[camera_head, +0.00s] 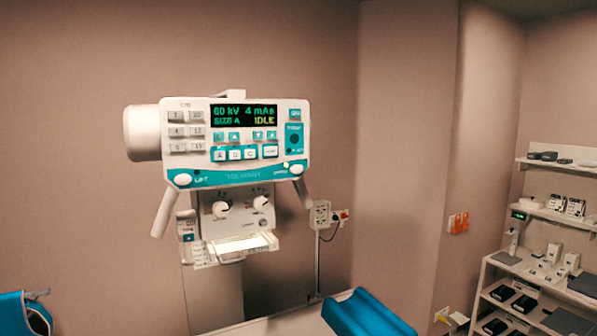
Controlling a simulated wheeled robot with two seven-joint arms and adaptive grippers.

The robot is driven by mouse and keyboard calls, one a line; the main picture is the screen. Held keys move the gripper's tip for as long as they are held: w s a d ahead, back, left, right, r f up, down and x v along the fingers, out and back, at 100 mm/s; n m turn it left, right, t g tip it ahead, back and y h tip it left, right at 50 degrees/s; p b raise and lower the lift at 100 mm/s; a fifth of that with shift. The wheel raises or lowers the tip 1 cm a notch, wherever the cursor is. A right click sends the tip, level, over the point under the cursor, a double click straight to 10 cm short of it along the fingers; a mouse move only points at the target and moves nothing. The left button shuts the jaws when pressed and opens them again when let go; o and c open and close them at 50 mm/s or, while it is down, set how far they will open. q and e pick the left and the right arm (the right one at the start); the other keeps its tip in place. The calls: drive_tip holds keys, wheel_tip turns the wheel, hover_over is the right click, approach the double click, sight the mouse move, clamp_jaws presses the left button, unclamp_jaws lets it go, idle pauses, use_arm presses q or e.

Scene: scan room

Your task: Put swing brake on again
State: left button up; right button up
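A white and teal control head (236,142) hangs in front of the wall at the centre left. Its screen (244,115) reads 60 kV, 4 mAs, SIZE A and IDLE. A round white knob (183,180) at its lower left is marked LIFT. A similar white knob (297,169) sits at its lower right beside a small label that looks like SWING. I cannot tell from its look whether that brake is on or off. Two grey handles (165,212) slope down from the head's sides. Neither of my grippers is in view.
Below the head is a panel with two dials (221,209) and a bright tray (243,246). A pale table (280,324) with a blue cushion (366,312) stands below. Stocked shelves (555,213) stand at the far right.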

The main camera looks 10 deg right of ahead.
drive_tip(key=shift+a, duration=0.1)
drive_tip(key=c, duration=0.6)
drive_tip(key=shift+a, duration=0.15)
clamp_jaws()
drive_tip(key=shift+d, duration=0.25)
